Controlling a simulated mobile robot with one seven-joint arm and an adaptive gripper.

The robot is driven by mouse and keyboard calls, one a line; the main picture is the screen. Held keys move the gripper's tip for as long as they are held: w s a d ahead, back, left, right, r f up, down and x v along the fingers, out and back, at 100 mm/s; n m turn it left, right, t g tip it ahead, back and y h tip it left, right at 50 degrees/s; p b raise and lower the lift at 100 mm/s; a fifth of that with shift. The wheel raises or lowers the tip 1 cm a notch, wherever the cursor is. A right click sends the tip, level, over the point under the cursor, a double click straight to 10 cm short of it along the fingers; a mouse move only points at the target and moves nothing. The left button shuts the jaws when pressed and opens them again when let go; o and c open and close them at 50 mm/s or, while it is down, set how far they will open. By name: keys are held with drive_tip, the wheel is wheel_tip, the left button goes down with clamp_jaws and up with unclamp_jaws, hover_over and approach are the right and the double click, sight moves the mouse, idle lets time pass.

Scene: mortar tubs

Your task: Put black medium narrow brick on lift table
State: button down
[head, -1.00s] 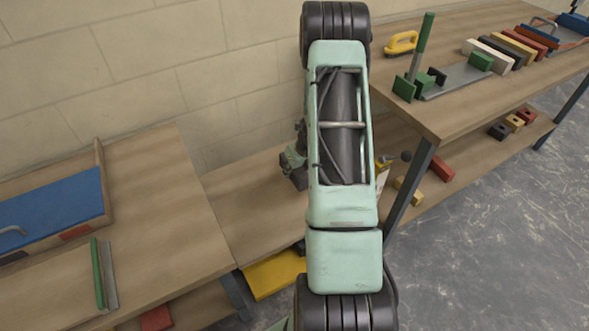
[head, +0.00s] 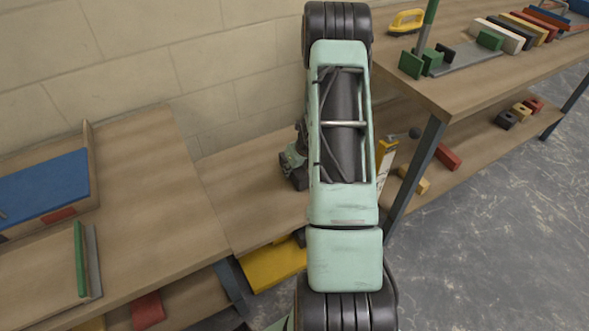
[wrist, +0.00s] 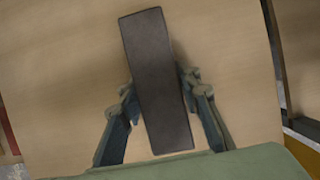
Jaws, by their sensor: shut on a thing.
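My gripper (wrist: 160,88) is shut on a black, long narrow brick (wrist: 158,80). In the wrist view the brick stretches beyond the fingers, one finger on each side of it, above a pale wooden surface (wrist: 75,75). Whether the brick touches that surface I cannot tell.
The left bench (head: 150,180) holds a blue board (head: 40,188) and a green-and-grey tool (head: 85,260). The right bench (head: 455,85) carries a row of coloured bricks (head: 525,30) and a yellow-handled tool (head: 407,20). Its lower shelf holds a red brick (head: 447,157).

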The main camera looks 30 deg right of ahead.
drive_tip(key=shift+f+b, duration=0.4)
drive_tip(key=shift+b, duration=0.05)
drive_tip(key=c, duration=1.3)
unclamp_jaws()
